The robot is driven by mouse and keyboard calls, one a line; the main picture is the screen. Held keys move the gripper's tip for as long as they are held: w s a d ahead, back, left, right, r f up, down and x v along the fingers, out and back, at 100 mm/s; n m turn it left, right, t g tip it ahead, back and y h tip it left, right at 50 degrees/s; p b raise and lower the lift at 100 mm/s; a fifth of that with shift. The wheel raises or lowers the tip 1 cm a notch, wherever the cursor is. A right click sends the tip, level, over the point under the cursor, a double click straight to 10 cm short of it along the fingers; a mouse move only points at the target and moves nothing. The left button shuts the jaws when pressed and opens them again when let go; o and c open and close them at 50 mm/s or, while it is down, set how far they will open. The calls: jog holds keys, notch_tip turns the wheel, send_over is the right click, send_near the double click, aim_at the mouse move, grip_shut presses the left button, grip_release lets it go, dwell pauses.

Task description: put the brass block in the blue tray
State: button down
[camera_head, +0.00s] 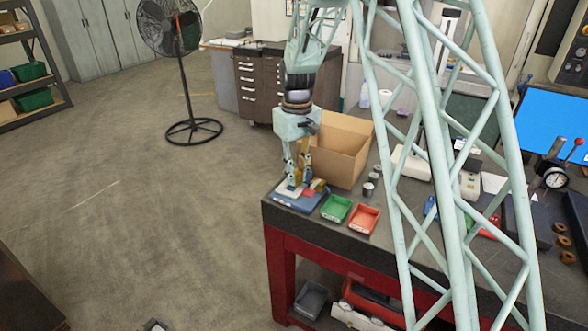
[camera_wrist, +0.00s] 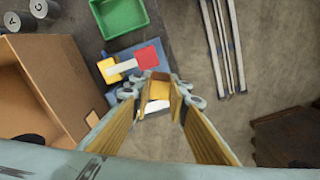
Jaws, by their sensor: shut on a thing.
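My gripper (camera_head: 303,182) points down over the blue tray (camera_head: 299,203) at the near left corner of the workbench. In the wrist view my gripper (camera_wrist: 158,92) has its fingers closed on the brass block (camera_wrist: 158,89), a small yellow-gold piece at the fingertips. The blue tray also shows beyond the fingers in the wrist view (camera_wrist: 127,54). A red block (camera_wrist: 147,57), a white piece (camera_wrist: 121,68) and a yellow piece (camera_wrist: 108,70) lie in the tray. The fingers hide part of the tray; I cannot tell whether the brass block touches it.
A green tray (camera_head: 336,208) and a red tray (camera_head: 364,219) stand right of the blue tray. An open cardboard box (camera_head: 338,150) stands close behind my gripper. Small metal cylinders (camera_head: 369,188) stand beside the box. The bench's left edge is close, with open floor beyond.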

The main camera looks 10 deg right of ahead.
jog(key=shift+s+f+m+b, duration=0.2)
jog(key=shift+s+f+m, duration=0.1)
jog(key=shift+s+m, duration=0.45)
jog(key=shift+s+f+m+b, duration=0.25)
jog(key=shift+s+m, duration=0.25)
jog(key=shift+s, duration=0.45)
jog(key=shift+s+f+m+b, duration=0.2)
jog(key=shift+s+f+m, duration=0.1)
jog(key=shift+s+m, duration=0.45)
jog(key=shift+s, duration=0.1)
jog(key=shift+d, duration=0.2)
